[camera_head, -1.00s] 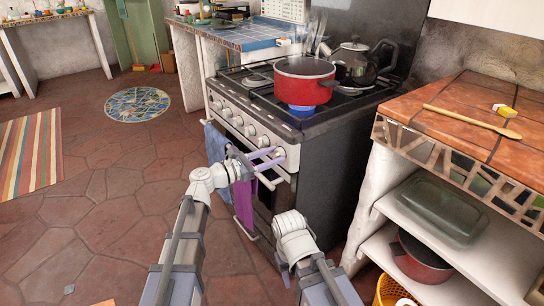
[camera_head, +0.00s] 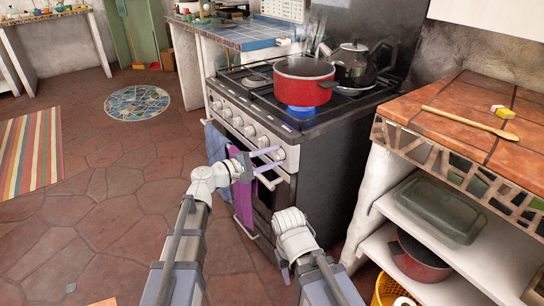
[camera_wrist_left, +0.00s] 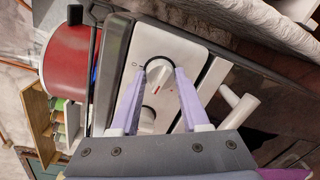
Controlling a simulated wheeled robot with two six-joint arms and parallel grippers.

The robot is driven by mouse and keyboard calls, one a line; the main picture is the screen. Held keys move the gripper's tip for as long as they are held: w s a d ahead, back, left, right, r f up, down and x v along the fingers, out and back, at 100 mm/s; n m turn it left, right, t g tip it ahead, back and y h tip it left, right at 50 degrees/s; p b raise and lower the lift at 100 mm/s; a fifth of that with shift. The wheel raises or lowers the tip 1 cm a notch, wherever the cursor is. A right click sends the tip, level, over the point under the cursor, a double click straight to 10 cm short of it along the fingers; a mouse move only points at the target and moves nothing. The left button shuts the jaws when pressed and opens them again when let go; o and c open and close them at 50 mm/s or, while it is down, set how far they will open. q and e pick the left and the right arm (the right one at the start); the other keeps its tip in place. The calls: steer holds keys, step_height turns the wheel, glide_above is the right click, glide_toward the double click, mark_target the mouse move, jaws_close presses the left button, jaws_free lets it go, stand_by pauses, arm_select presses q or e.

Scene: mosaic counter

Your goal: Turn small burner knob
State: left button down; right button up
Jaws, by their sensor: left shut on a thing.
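The stove (camera_head: 300,150) has a row of white knobs along its front panel. My left gripper (camera_head: 279,156) is at the right-end knob (camera_head: 279,153). In the left wrist view, the purple fingers of my left gripper (camera_wrist_left: 161,80) are shut on the sides of this round white knob (camera_wrist_left: 159,70). A short red mark shows on the knob's face. Another knob (camera_wrist_left: 147,115) sits beside it, partly behind a finger. My right arm is in the head view, but I cannot make out its gripper fingers.
A red pot (camera_head: 304,84) stands on a front burner with a blue glow (camera_head: 302,108) beneath it. A dark kettle (camera_head: 353,62) is behind it. A purple towel (camera_head: 243,200) hangs at the oven front. A tiled counter (camera_head: 460,110) stands right of the stove.

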arm_select(q)
steer(key=m, duration=0.4)
steer(key=shift+s, duration=0.15)
steer(key=m, duration=0.3)
steer(key=shift+f+m+t+y, duration=0.1)
steer(key=shift+m+t+y, duration=0.2)
steer(key=shift+m, duration=0.1)
steer(key=m, duration=0.4)
steer(key=shift+d+m+t+b, duration=0.1)
steer(key=shift+m+t+b, duration=0.2)
steer(key=shift+m, duration=1.3)
steer(key=shift+c, duration=1.9)
jaws_free()
steer(key=v, duration=0.8)
